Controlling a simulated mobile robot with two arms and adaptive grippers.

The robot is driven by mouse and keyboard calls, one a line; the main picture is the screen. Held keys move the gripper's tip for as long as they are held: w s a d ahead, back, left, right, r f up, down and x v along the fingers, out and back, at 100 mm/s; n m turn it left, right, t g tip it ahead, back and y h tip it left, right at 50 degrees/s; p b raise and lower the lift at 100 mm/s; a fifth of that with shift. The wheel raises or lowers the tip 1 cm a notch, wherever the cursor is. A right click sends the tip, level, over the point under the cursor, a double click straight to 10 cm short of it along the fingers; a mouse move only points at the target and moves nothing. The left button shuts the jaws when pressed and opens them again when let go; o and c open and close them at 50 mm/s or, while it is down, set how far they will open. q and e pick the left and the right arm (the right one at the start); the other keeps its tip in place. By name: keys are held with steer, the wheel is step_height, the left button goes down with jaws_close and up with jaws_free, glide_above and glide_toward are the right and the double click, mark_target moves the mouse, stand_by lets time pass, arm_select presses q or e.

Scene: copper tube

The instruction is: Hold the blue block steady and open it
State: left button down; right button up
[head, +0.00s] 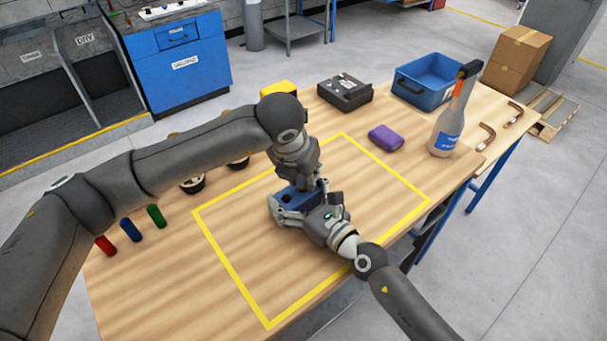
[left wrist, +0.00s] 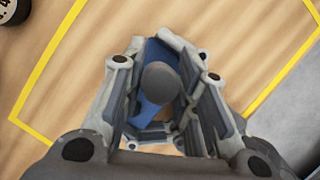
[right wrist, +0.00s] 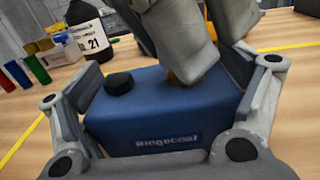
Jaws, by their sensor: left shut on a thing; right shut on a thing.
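The blue block (head: 289,196) lies inside the yellow-outlined area of the table, mostly hidden by my grippers. In the right wrist view, the block (right wrist: 135,112) carries white lettering on its front and a black knob (right wrist: 118,83) on top. My right gripper (head: 298,203) is shut on the block, with one finger on either side. My left gripper (head: 303,184) comes down from above and is shut on a cap. The cap's dark grey round top (left wrist: 160,82) shows between its fingers. An orange part (right wrist: 178,78) shows below the left fingers.
A purple case (head: 386,137), a spray bottle (head: 447,130), a blue bin (head: 428,85) and a black box (head: 345,92) stand toward the back and right. Red, blue and green cylinders (head: 130,229) stand at the left edge. The front of the yellow-outlined area is clear.

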arm_select(q)
steer(key=shift+r, duration=0.75)
steer(key=shift+r, duration=2)
arm_select(e)
steer(key=o, duration=1.2)
steer(key=v, duration=1.2)
